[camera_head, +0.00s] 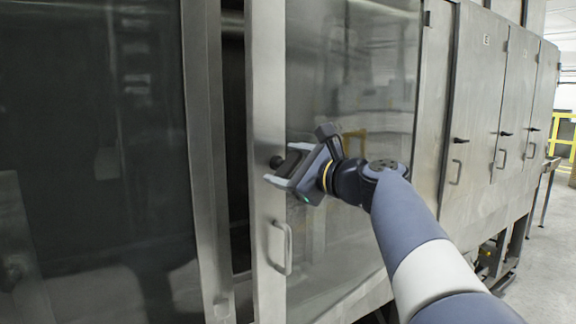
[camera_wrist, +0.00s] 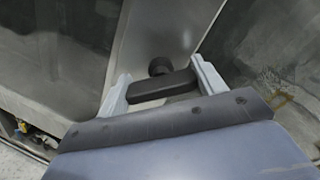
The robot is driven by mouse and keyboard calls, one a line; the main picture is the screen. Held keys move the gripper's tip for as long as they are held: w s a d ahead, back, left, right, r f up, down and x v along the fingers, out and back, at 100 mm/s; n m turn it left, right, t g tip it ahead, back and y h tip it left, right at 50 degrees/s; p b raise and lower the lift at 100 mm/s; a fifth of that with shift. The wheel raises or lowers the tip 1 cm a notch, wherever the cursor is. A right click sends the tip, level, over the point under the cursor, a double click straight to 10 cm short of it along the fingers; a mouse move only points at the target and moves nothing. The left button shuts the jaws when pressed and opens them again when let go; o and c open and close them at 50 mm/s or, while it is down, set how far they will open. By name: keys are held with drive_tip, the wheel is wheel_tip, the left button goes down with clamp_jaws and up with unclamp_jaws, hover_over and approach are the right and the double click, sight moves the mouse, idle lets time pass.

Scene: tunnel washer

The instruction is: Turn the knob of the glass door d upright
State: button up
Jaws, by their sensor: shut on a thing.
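The glass door (camera_head: 350,70) has a steel frame and stands beside a dark gap on its left. No letter shows on it, so I cannot confirm it is door d. Its black knob (camera_head: 276,161) is on the frame's left upright, mostly hidden by my gripper (camera_head: 280,166) in the head view. In the wrist view the knob (camera_wrist: 162,86) is a dark bar on a round hub, lying across between the two grey fingers of my gripper (camera_wrist: 160,70). The fingers are shut on its ends. The bar is slightly tilted in that picture; its true angle is unclear.
A steel pull handle (camera_head: 283,248) is on the same frame below the knob. Another dark glass panel (camera_head: 90,150) is at left. Steel cabinet doors (camera_head: 478,120) with black latches run along the right. Open floor (camera_head: 545,250) lies at far right.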

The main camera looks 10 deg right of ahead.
drive_tip(key=shift+f, duration=0.1)
drive_tip(key=n+b, duration=0.4)
drive_tip(key=shift+f+n+b, duration=0.2)
drive_tip(key=shift+n+b, duration=0.1)
drive_tip(key=n+b, duration=0.3)
drive_tip(key=n, duration=0.2)
drive_tip(key=shift+b, duration=0.35)
drive_tip(key=shift+r+n, duration=0.1)
drive_tip(key=shift+n, duration=0.2)
drive_tip(key=o, duration=1)
drive_tip(key=shift+a, duration=0.1)
drive_tip(key=shift+s, duration=0.1)
drive_tip(key=b+v, duration=0.2)
drive_tip(key=v, duration=0.8)
drive_tip(key=shift+s+d+b, duration=0.2)
drive_tip(key=shift+s+b, duration=0.05)
drive_tip(key=shift+b, duration=0.05)
